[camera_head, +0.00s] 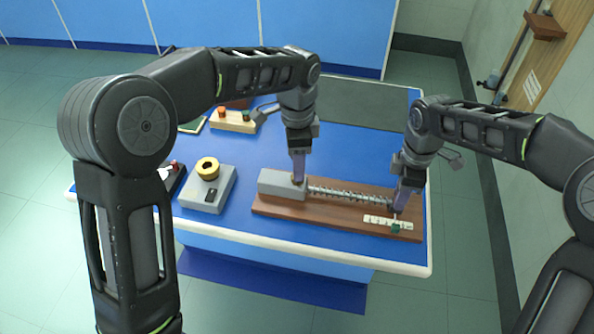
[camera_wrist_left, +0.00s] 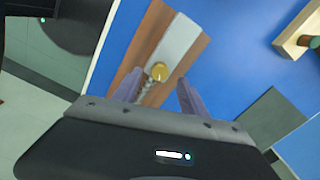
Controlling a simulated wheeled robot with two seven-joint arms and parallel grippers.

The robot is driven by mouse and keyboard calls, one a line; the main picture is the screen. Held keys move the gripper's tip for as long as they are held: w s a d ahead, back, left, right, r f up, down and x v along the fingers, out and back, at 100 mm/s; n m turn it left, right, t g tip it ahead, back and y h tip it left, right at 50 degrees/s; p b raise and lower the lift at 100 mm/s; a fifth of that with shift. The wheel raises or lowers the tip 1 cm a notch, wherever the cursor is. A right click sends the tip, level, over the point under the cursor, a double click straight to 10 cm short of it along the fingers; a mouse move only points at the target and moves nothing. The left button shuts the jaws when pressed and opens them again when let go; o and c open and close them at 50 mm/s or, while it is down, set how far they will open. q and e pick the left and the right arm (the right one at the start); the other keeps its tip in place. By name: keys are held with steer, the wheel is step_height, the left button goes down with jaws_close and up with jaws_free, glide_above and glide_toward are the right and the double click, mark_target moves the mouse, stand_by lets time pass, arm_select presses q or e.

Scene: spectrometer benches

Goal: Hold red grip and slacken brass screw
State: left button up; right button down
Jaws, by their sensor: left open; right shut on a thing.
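A wooden board (camera_head: 335,219) lies on the blue bench and carries a grey block (camera_head: 275,183) at its left end and a spring on a rod (camera_head: 335,192) running right. The brass screw (camera_wrist_left: 158,72) sits on the block and shows in the left wrist view between and just beyond my open left fingers. My left gripper (camera_head: 298,181) points down over the block's right end; contact with the screw cannot be told. My right gripper (camera_head: 399,208) points down at the rod's right end, shut on what appears to be the red grip, which its fingers hide.
A white scale (camera_head: 376,219) with a green pointer (camera_head: 396,228) is at the board's right front. A wooden block with colored knobs (camera_head: 233,122) is farther back. The bench's front edge is close.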

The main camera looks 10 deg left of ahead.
arm_select(q)
steer(key=shift+f, duration=2)
steer(key=shift+c, duration=0.5)
jaws_close()
